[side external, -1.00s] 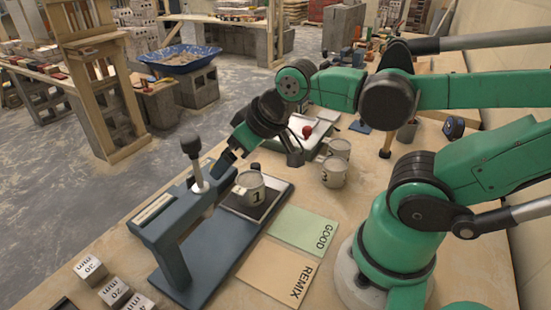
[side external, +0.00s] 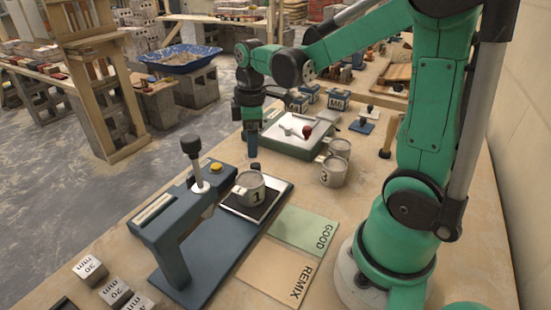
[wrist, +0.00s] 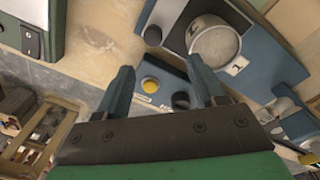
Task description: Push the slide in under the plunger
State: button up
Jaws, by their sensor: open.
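The slide (side external: 262,211) is a dark plate with a pale edge on the blue-grey base, out to the right of the press frame (side external: 160,222). Mug 1 (side external: 250,190) stands upright on it and also shows in the wrist view (wrist: 216,46). The plunger (side external: 198,172), a pale rod with a black knob, rises from the press head, left of the slide. My gripper (side external: 254,165) points down behind the mug, apart from it. In the wrist view my gripper (wrist: 162,78) is open, with nothing held between its fingers.
A yellow button (side external: 216,167) is on the blue housing behind the press. Two mugs (side external: 334,171) stand right of the slide, near a white-topped device with a red knob (side external: 307,131). GOOD (side external: 306,228) and REMIX (side external: 278,268) mats lie in front, clear.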

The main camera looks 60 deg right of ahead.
aim_at(255, 165)
jog(key=shift+w+d+f+n+g, duration=0.1)
jog(key=shift+d+f+n+g, duration=0.3)
jog(key=shift+d+f+n, duration=0.2)
jog(key=shift+d+f, duration=0.1)
jog(key=shift+f, duration=2.65)
grip_shut()
